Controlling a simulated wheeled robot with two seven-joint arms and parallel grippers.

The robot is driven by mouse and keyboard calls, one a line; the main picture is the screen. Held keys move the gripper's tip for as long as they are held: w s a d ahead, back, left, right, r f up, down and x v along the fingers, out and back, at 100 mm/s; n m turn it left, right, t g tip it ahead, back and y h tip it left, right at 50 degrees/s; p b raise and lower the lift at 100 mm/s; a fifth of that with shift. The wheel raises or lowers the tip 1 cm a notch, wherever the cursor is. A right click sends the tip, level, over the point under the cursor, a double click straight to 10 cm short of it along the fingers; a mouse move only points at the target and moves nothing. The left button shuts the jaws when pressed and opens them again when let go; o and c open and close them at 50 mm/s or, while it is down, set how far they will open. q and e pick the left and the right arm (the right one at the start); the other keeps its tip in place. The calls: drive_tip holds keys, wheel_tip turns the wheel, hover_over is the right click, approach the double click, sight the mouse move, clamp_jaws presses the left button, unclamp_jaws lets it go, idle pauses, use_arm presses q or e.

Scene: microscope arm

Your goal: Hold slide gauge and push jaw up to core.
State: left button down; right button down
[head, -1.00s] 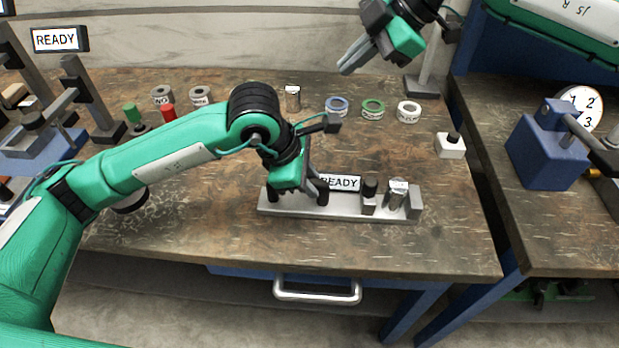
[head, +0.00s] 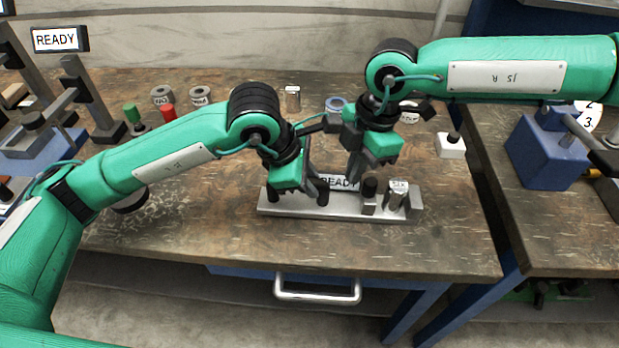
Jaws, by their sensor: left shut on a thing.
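The slide gauge (head: 340,211) is a silver bar lying on the wooden bench, with a READY display behind it. Its jaw (head: 368,205) is a small block with a black knob. The core (head: 397,196) is a shiny metal cylinder with a label on top. It stands between the jaw and the end block (head: 416,203), with a small gap from the jaw. My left gripper (head: 297,195) is shut on the gauge near its left end. My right gripper (head: 355,172) points down just behind and left of the jaw's knob; its finger gap is unclear.
A white block with a black knob (head: 451,146) is at right. The bench front is clear.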

sight(369, 180)
use_arm(q)
drive_tip(key=shift+r, duration=0.1)
use_arm(e)
drive_tip(key=shift+f, duration=1.85)
drive_tip(key=shift+d, duration=0.1)
idle(0.4)
drive_tip(key=shift+d, duration=1.3)
drive_tip(key=shift+a, duration=0.1)
drive_tip(key=shift+a, duration=1)
wheel_tip(369, 180, up, 7)
idle(0.5)
